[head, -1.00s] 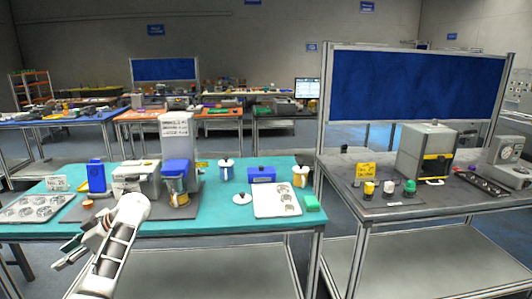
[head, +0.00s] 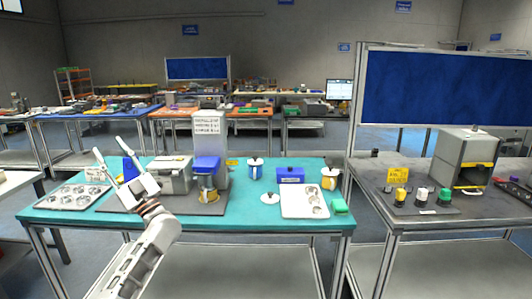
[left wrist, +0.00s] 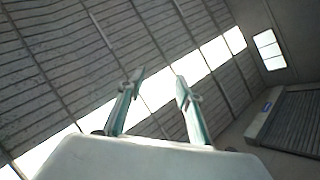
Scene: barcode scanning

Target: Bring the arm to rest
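My left arm comes up from the bottom of the head view. Its gripper (head: 110,163) is raised in front of the left part of the teal table (head: 255,217), with its two fingers apart and nothing between them. In the left wrist view the gripper (left wrist: 155,90) points up at the ceiling, fingers spread and empty. My right gripper is in neither view.
The teal table holds a muffin-type tray (head: 73,197), a blue item (head: 130,168) partly behind the gripper, a grey machine (head: 172,175), a coffee maker (head: 208,172), a blue box (head: 290,175) and a white tray (head: 303,202). A grey table (head: 405,215) stands to the right.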

